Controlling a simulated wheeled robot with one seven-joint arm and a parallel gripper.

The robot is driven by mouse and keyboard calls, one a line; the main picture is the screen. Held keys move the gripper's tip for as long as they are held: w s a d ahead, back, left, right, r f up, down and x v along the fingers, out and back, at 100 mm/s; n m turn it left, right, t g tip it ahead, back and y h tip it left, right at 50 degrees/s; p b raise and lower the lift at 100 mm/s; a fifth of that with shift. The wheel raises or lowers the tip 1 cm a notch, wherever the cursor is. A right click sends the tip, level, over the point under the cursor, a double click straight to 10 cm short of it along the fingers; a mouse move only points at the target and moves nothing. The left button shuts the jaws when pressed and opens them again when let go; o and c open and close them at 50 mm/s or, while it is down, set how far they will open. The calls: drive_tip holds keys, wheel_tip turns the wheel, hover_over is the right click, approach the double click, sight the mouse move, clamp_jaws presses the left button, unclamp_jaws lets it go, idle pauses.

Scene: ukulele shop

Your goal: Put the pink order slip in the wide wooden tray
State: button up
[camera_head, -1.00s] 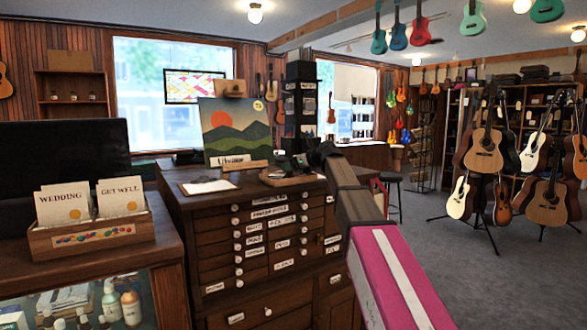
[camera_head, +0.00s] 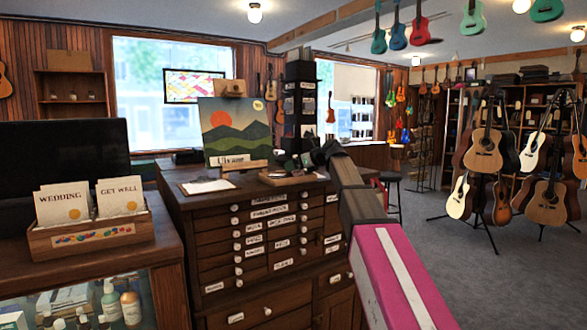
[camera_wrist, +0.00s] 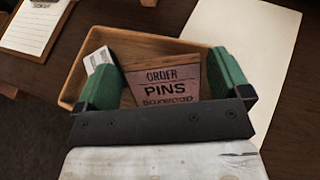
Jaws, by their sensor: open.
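In the wrist view, the pink order slip (camera_wrist: 167,83), printed "ORDER PINS", shows between the two green fingers of my gripper (camera_wrist: 164,82). The fingers are spread apart, one at each side of the slip. The slip's lower part is hidden behind the dark gripper body. Behind and around it is a wooden tray (camera_wrist: 150,41), with the slip over or inside it; I cannot tell whether it touches the tray floor. In the head view, my gripper (camera_head: 299,164) is small and dark above the tray (camera_head: 285,180) on the drawer cabinet.
A small white card (camera_wrist: 97,59) lies at the tray's left side. A clipboard (camera_wrist: 38,22) lies to the left, also on the cabinet in the head view (camera_head: 207,186). A large pale sheet (camera_wrist: 255,55) is to the right. A mountain painting (camera_head: 236,130) stands behind.

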drive_tip(key=v, duration=0.9)
drive_tip(key=shift+s+d, duration=0.2)
drive_tip(key=shift+d, duration=0.1)
drive_tip(key=shift+r, duration=0.15)
